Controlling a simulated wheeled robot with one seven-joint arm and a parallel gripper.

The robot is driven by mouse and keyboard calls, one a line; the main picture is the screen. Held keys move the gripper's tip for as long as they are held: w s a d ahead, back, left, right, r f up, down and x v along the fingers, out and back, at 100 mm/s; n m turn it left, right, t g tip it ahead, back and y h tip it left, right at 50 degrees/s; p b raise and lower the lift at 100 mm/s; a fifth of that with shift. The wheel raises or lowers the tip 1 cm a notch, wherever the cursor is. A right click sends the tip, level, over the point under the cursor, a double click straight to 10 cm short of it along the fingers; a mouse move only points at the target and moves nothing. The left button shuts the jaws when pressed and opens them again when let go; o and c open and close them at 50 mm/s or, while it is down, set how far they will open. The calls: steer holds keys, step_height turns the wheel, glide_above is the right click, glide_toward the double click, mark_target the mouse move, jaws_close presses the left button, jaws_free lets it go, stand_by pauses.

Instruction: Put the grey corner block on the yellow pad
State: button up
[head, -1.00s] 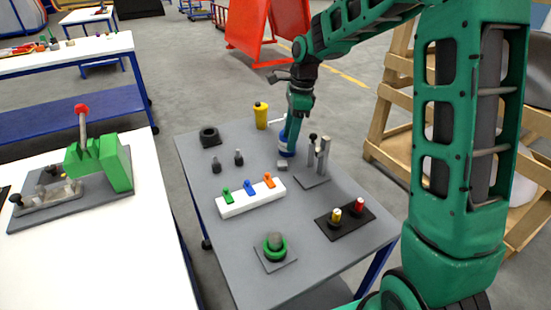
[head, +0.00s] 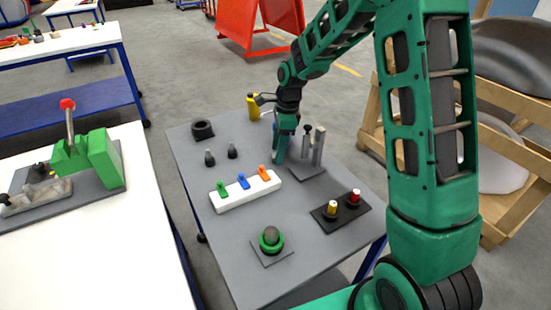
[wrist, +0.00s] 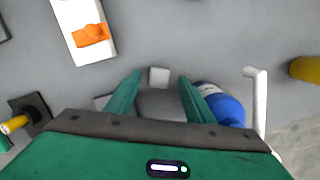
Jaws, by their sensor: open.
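A small pale grey block (wrist: 158,77), which looks like the grey corner block, lies on the grey table (wrist: 150,40). In the wrist view it shows between the tips of my gripper (wrist: 160,78). My gripper is open and points down at the table; I cannot tell how far above it the fingertips are. In the head view my gripper (head: 279,157) hides the block. I cannot make out a yellow pad in any view.
A blue bottle (wrist: 222,106) stands close beside my right finger. A stand with grey posts (head: 318,148) is just right of my gripper. A white strip with coloured clips (head: 245,193) lies in front. A yellow bottle (head: 253,107) stands at the back.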

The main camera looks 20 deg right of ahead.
steer(key=shift+a+f, duration=0.15)
steer(key=shift+f, duration=0.45)
steer(key=c, duration=1.2)
